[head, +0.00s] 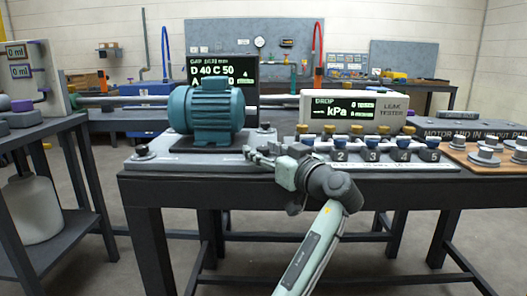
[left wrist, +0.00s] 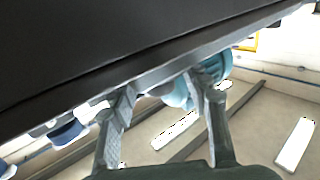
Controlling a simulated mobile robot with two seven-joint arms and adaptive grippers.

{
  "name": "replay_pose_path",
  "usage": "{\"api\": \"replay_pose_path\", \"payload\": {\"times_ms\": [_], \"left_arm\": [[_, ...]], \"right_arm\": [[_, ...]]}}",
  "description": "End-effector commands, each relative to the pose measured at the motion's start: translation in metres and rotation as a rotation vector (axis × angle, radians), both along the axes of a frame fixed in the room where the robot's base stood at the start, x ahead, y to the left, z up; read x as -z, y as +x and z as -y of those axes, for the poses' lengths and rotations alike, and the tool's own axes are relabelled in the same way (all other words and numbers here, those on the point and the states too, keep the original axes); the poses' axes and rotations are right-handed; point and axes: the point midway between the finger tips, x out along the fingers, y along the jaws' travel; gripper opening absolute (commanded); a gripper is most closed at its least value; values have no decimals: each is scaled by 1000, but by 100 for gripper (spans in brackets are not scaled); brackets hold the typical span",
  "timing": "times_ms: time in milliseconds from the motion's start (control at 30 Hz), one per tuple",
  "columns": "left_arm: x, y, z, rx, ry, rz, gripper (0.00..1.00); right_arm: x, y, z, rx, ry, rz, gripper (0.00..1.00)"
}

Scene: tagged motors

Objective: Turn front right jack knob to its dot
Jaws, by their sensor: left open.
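The teal motor (head: 208,112) stands on a dark pad on a grey base plate (head: 195,163) at the table's left. A dark jack knob (head: 144,151) sits at the plate's front left, and another knob (head: 264,128) at its back right. My left gripper (head: 250,152) is at the plate's front right corner, open, with its fingers toward the motor. It hides that corner, so I cannot make out the front right jack knob or its dot. In the left wrist view the open fingers (left wrist: 165,92) are spread with nothing seen held between them, and part of the teal motor (left wrist: 213,70) shows beyond.
The leak tester (head: 352,112) stands behind a row of numbered blocks with blue and brass knobs (head: 372,143), right of my gripper. A wooden board (head: 487,158) with grey pieces is at the far right. The dark table edge (left wrist: 120,75) runs close above the fingers in the wrist view.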

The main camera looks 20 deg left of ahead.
Motion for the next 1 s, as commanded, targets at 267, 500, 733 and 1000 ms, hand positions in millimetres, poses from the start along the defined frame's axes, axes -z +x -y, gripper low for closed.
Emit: {"api": "replay_pose_path", "payload": {"times_ms": [267,500,733,1000], "left_arm": [[1,-19,25,4,-2,-2,47],[1,-52,65,3,-2,-2,47],[0,-72,89,1,-2,-1,47],[0,-76,93,0,0,0,47]], "right_arm": [[0,0,0,0,0,0,40],[0,0,0,0,0,0,40],[0,0,0,0,0,0,40],[0,0,0,0,0,0,40]]}}
